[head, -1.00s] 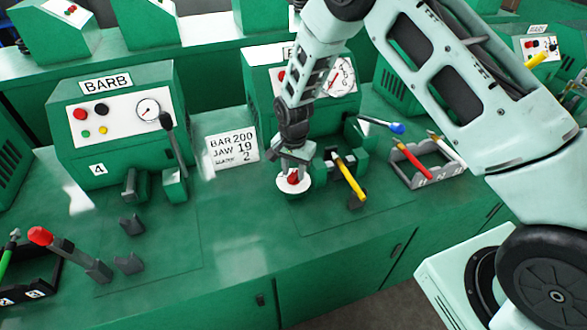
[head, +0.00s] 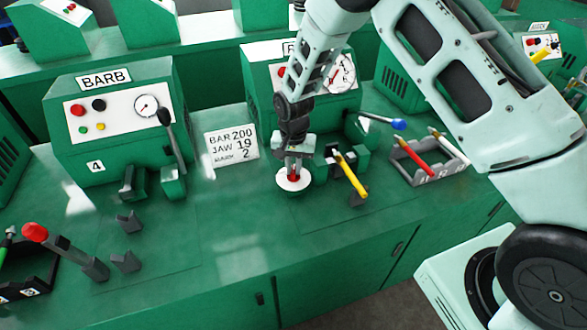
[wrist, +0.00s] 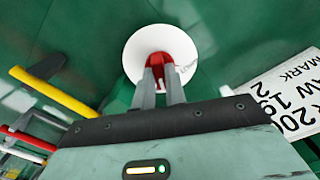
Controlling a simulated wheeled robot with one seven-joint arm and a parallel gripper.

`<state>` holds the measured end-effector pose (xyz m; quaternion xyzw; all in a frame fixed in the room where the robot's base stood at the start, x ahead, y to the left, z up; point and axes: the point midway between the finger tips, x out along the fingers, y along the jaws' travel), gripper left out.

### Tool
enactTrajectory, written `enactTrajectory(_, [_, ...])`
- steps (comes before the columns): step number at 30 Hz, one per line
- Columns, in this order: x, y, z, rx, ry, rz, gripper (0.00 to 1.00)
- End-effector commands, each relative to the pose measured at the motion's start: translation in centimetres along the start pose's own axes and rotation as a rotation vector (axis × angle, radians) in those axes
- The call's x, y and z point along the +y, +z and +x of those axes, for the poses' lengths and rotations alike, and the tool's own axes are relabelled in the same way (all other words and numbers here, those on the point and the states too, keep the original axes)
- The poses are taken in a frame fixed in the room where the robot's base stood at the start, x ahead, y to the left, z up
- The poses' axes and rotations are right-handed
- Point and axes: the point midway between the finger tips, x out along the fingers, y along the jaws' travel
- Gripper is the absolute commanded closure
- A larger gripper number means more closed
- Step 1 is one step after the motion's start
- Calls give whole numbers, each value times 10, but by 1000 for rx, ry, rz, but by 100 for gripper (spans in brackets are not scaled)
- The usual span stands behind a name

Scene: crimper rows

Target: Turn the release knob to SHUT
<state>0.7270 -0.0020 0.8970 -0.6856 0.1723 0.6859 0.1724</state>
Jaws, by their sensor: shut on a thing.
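The release knob (wrist: 158,59) is red and sits on a round white dial (wrist: 137,48) with small lettering that I cannot fully read in the wrist view. In the head view the white dial (head: 294,181) is on the green bench beside the crimper, below my gripper (head: 293,170). My gripper (wrist: 160,84) points down, with its two grey fingers closed on the red knob. The fingers hide part of the knob, and I cannot tell which mark it points to.
A yellow-handled tool (head: 351,176) stands right of the dial. A grey tray (head: 428,168) holds red and white handles. A card reading BAR 200, JAW 19 (head: 232,146) stands left. The BARB machine (head: 115,120) is further left. The bench front is clear.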

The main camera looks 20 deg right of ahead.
Motion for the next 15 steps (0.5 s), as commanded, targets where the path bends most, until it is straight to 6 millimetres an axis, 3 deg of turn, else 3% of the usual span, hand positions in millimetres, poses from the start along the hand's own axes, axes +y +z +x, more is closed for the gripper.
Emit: enactTrajectory(15, [0,0,1,1,-1,-490,100])
